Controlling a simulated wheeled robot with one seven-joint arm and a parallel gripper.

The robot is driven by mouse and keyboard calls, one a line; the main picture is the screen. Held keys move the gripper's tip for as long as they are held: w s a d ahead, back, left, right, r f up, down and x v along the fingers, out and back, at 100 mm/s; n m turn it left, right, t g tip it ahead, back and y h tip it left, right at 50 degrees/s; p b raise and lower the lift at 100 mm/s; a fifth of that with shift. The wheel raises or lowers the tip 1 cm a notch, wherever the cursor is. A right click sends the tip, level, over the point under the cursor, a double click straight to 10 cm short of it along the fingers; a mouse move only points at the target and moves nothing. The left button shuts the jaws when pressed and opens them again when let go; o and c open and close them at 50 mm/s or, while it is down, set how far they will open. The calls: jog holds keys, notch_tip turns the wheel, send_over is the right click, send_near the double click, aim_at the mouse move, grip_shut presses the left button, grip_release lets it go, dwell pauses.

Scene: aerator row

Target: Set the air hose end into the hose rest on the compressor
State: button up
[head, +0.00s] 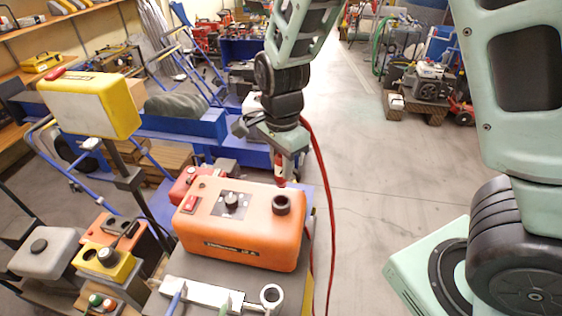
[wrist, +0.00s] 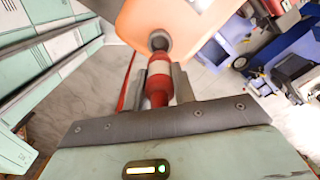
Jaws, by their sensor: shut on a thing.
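The orange compressor (head: 235,238) sits on a grey stand. Its hose rest, a dark round cup (head: 282,204), is on the right end of its top. My gripper (head: 286,165) is above and just behind the cup, shut on the red air hose end (head: 281,182). In the wrist view the hose end (wrist: 158,92), red with a pale band, lies between my gripper's fingers (wrist: 160,78) and points toward the dark cup (wrist: 159,41). The tip looks very near the cup; I cannot tell whether they touch. The red hose (head: 325,190) hangs down to the right.
A yellow box (head: 95,105) on a post and a yellow control box (head: 105,264) stand left. Open floor (head: 370,200) lies right.

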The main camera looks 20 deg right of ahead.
aim_at(281, 186)
jog(key=shift+f+b, duration=1.9)
jog(key=shift+f, duration=0.15)
jog(key=shift+r, duration=0.1)
jog(key=shift+p, duration=0.65)
jog(key=shift+f+b, duration=1.35)
jog(key=shift+f, duration=0.8)
jog(key=o, duration=1.1)
